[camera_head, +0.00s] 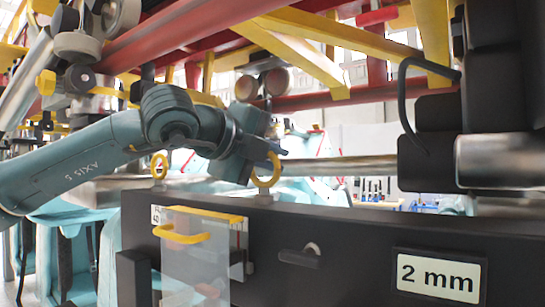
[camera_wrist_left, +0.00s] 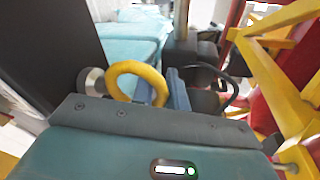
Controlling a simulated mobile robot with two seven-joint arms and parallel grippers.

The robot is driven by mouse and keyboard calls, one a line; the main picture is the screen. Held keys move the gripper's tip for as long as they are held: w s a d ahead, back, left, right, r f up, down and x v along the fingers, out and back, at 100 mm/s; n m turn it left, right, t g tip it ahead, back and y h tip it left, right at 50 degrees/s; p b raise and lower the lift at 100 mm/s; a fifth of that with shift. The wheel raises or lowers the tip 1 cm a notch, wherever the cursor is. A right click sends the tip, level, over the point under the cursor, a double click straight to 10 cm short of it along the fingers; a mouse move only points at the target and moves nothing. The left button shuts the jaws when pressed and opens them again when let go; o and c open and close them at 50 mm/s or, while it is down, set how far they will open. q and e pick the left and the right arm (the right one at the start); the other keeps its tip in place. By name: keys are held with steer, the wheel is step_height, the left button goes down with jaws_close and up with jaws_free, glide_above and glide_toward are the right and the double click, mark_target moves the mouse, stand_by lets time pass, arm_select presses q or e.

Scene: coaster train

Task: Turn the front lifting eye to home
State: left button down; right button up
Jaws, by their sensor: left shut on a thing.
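Two yellow lifting eyes stand on the top edge of a dark housing (camera_head: 375,222) in the head view. My left gripper (camera_head: 272,158) is at the right-hand lifting eye (camera_head: 264,183), shut on its ring. The left-hand lifting eye (camera_head: 159,166) stands free on a metal base, beneath my arm. In the left wrist view the held ring (camera_wrist_left: 135,68) stands upright, with my blue fingers (camera_wrist_left: 172,88) at its right side. I cannot tell which eye is the front one. My right gripper is not in view.
A clear panel with a yellow handle (camera_head: 182,235), a dark lever (camera_head: 300,258) and a "2 mm" plate (camera_head: 438,276) are on the housing's face. Red and yellow beams (camera_head: 300,45) hang close above my arm. A metal shaft (camera_head: 340,166) runs behind the held eye.

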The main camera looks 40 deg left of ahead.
arm_select(q)
steer(key=shift+r+m+h, duration=0.15)
steer(key=shift+m+h, duration=0.15)
